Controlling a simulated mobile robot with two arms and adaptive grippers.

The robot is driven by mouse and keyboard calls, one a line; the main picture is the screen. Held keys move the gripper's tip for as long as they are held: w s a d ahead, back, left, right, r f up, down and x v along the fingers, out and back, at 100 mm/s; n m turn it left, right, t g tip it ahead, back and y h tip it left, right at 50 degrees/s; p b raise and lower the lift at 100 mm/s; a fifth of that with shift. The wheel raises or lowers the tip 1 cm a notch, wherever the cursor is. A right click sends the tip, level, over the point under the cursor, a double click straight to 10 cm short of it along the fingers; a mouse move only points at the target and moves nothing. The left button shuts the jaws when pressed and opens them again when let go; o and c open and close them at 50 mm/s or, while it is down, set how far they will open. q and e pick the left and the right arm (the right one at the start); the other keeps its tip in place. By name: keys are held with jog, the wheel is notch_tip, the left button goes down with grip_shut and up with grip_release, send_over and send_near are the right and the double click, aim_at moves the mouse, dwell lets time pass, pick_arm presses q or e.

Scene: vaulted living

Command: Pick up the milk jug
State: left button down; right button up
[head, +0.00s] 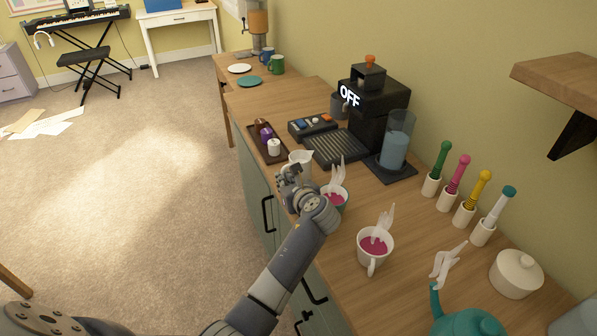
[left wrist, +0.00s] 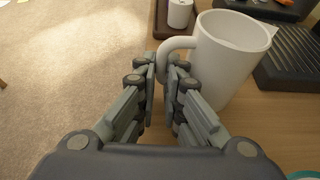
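The milk jug (head: 301,157) is white and stands upright by the counter's front edge in the head view, partly hidden behind my left gripper (head: 290,174). In the left wrist view the jug (left wrist: 232,55) is large, right of centre, with its handle toward me. The fingers of my left gripper (left wrist: 163,72) are close together, one on each side of the handle, with only about the handle's width between them. They look shut on it. I cannot see a clear gap under the jug. My right gripper is not in view.
A teal cup (head: 334,196) and a white cup (head: 375,247), both with pink liquid and steam, stand nearby. A dark tray (head: 262,150) with small jars is beyond the jug. The coffee machine (head: 382,105) is behind. A teal teapot (head: 466,322) is at bottom right.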

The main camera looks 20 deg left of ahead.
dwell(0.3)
pick_arm(q)
jog(key=shift+r, duration=0.55)
notch_tip(320, 180, up, 2)
jog(key=shift+w+r, duration=0.1)
jog(key=shift+r, duration=0.1)
jog(key=s+d+r, duration=0.1)
jog(key=s+d, duration=0.2)
jog(key=s, duration=1.3)
jog(key=shift+r, duration=0.25)
jog(key=shift+w+d, duration=0.1)
